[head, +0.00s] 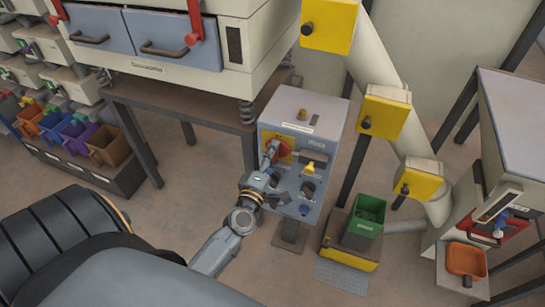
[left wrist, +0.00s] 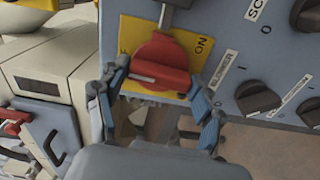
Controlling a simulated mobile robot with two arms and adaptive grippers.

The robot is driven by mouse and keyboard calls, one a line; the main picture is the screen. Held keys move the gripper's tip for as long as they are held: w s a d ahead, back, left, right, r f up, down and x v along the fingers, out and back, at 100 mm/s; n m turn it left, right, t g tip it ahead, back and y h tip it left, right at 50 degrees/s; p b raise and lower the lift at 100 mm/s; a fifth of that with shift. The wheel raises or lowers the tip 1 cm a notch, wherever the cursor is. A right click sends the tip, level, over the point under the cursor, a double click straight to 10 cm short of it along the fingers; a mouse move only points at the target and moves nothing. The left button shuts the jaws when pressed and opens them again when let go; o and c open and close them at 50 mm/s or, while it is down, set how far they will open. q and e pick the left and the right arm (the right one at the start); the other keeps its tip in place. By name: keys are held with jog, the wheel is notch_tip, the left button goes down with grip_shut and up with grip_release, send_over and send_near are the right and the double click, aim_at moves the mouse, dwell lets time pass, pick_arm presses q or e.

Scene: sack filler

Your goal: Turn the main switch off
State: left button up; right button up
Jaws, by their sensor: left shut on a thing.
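The main switch is a red rotary knob (left wrist: 157,62) on a yellow plate (left wrist: 195,40) with an ON label at its right in the left wrist view. It sits on the front of the grey control box (head: 303,105), partly hidden by my gripper in the head view. The knob's white mark lies toward the left in the wrist view. My left gripper (head: 269,160) is at the knob, with its blue-grey fingers on either side of it in the wrist view, shut on it. My right gripper is not in view.
Black knobs (left wrist: 257,98) labelled BLOWER and others sit close beside the switch. A green bin (head: 366,215) stands right of the box. A machine with blue drawers (head: 160,38) stands behind left.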

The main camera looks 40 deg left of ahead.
pick_arm(q)
jog(key=shift+n, duration=0.5)
jog(key=o, duration=1.2)
jog(key=shift+c, duration=0.2)
jog(key=v, duration=1.2)
